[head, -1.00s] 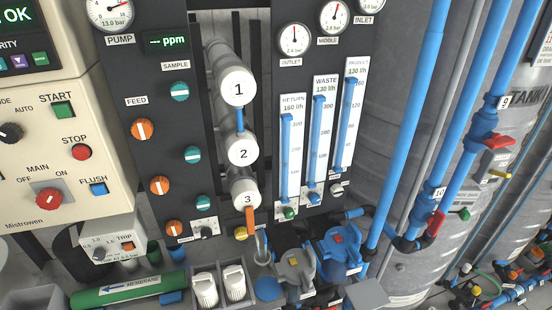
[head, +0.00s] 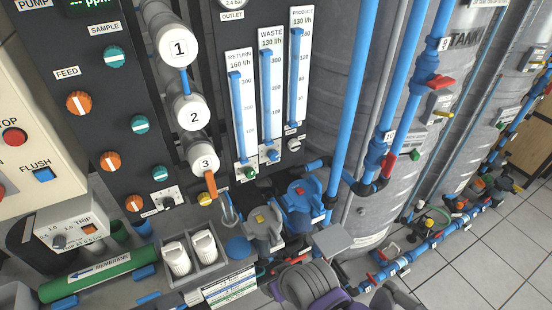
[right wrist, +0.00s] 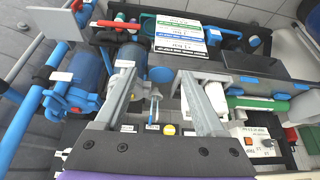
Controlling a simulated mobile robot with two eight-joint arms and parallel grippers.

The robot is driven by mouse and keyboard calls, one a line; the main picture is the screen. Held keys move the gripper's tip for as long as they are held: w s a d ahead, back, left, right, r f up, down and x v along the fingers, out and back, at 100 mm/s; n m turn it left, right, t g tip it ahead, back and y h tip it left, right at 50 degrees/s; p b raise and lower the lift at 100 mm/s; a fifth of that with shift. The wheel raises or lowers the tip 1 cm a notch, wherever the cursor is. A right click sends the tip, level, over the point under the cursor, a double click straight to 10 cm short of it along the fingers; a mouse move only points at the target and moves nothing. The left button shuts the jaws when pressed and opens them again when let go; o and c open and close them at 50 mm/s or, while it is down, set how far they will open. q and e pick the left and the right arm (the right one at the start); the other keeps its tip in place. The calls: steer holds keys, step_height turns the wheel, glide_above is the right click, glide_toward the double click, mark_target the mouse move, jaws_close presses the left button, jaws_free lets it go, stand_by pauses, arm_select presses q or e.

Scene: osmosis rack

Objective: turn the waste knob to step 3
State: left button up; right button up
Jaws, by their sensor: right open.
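The waste flow meter (head: 271,95) is a tall blue tube labelled WASTE in the head view, between the return and product meters. A small blue knob (head: 271,156) sits at its foot; its step marks are too small to read. My right gripper (right wrist: 158,78) is open and empty in the right wrist view, its two grey fingers apart. A metal spout (right wrist: 153,105) and a yellow knob (right wrist: 169,129) show between the fingers, further off. The waste knob is not clearly seen in that view. My left gripper is not in view.
Vertical blue pipes (head: 352,110) rise on the right.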

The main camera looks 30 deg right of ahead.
steer(key=w+a+m+t+y, duration=0.2)
steer(key=w+m+y, duration=0.1)
steer(key=w+m, duration=0.4)
steer(key=m+t+h+b, duration=0.3)
steer(key=m+t, duration=0.8)
steer(key=m, duration=1.6)
glide_toward(275, 157)
steer(key=shift+h, duration=0.5)
steer(key=w+p, duration=0.3)
steer(key=w, duration=0.5)
steer(key=shift+w+r, duration=0.1)
steer(key=shift+w, duration=0.3)
steer(key=shift+c, duration=0.2)
jaws_close()
